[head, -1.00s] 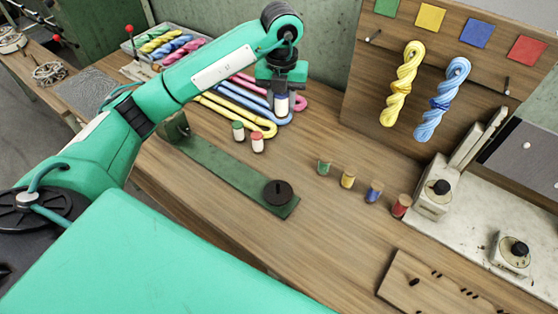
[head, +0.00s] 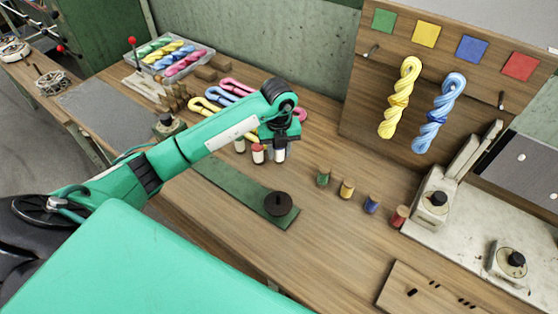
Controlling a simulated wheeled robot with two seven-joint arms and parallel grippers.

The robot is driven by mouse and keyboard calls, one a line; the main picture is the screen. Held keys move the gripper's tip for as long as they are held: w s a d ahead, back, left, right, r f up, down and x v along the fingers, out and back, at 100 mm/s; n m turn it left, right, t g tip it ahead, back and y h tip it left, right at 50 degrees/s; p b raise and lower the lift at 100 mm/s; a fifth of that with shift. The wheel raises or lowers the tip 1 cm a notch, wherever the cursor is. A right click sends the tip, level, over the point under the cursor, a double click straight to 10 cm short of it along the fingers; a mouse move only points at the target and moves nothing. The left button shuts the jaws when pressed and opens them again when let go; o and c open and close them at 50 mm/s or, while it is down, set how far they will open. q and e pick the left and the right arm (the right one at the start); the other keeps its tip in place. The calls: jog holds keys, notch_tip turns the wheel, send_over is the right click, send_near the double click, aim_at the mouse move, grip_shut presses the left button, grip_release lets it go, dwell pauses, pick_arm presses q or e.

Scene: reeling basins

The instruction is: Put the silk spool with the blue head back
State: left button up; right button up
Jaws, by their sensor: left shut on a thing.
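My left gripper (head: 280,142) points down and is shut on the silk spool with the blue head (head: 279,156). Its white body shows below the fingers, and its head is mostly hidden by them. The spool is upright, just right of the red-headed spool (head: 257,154); I cannot tell whether its foot touches the table. The green-headed spool (head: 239,146) stands left of the red-headed one, partly behind my arm. My right gripper is not in view.
A green strip with a black disc (head: 278,204) lies in front. Green (head: 323,177), yellow (head: 347,188), blue (head: 371,204) and red (head: 398,216) small pieces stand in a row to the right. Looped skeins (head: 233,86) lie behind my arm.

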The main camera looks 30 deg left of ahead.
pick_arm(q)
jog(key=shift+f, duration=0.9)
notch_tip(320, 180, down, 4)
jog(key=shift+r+p, duration=0.1)
jog(key=shift+p, duration=0.45)
jog(key=shift+f, duration=0.3)
jog(key=shift+f, duration=0.2)
jog(key=o, duration=1)
jog(key=shift+o, duration=0.2)
jog(key=shift+r, duration=0.15)
